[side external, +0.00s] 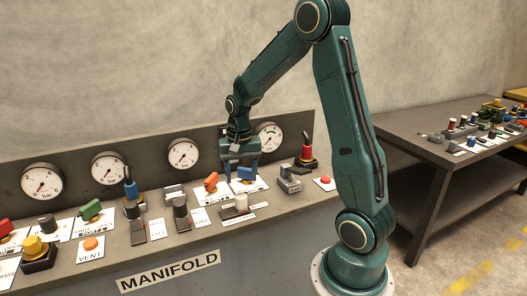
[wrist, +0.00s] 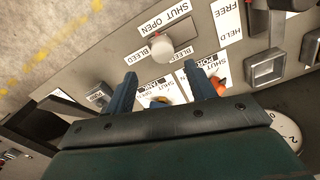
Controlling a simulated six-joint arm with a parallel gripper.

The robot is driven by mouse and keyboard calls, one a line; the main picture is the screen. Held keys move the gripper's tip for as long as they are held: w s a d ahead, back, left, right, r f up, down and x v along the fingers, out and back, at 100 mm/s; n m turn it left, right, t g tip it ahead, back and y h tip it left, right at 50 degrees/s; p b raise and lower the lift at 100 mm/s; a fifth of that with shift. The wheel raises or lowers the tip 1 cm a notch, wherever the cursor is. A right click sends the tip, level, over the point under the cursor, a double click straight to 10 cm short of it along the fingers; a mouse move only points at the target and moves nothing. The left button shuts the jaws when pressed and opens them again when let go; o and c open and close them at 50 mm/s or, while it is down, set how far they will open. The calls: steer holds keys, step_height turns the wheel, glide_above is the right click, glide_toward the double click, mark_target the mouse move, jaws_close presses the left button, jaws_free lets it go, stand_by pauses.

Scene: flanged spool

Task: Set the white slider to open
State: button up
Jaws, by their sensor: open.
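The white slider (side external: 241,202) sits on a grey track on the manifold bench, near the front and below my gripper in the side view. In the wrist view the white slider (wrist: 161,46) shows as a rounded knob beside a SHUT OPEN label (wrist: 165,18) and between BLEED labels. I cannot tell its exact setting. My gripper (side external: 240,173) is above the panel, just behind the slider. In the wrist view my gripper (wrist: 160,74) has its two blue fingers apart, with nothing between them; the knob lies beyond their tips, not touching.
Gauges (side external: 183,154) line the back panel.

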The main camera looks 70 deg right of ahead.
mark_target(242, 196)
step_height(242, 196, up, 5)
steer(key=shift+r, duration=0.2)
stand_by(0.5)
steer(key=s+a+r+n+t, duration=0.2)
steer(key=s+a+r+n, duration=0.2)
steer(key=a, duration=0.5)
steer(key=s+a+r+n+t, duration=0.3)
steer(key=s+a+r+n, duration=0.2)
steer(key=s+a+n, duration=0.3)
steer(key=s+a, duration=0.1)
steer(key=s, duration=0.2)
steer(key=shift+s+a+r+t, duration=0.15)
steer(key=shift+s+t, duration=0.05)
steer(key=shift+t, duration=0.1)
